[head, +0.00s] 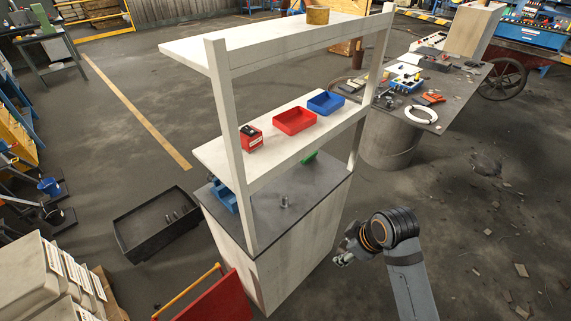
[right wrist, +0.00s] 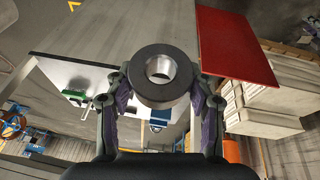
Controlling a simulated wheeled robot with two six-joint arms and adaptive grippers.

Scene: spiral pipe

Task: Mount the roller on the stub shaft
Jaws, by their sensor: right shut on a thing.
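My right gripper (head: 345,254) is to the right of the workbench in the head view, beside its right side and apart from it. In the right wrist view, my right gripper (right wrist: 160,92) is shut on the roller (right wrist: 143,92), a dark ring with a bright metal bore, held between both fingers. In the head view the roller is too small to make out clearly. A short grey stub shaft (head: 285,201) stands upright on the dark bench top (head: 265,222). My left gripper is not in view.
A white shelf frame (head: 216,120) rises over the bench, with a red bin (head: 294,121) and blue bin (head: 326,103) on its middle shelf. A blue item (head: 222,197) and green item (head: 309,157) sit on the bench. A red panel (head: 210,298) stands in front.

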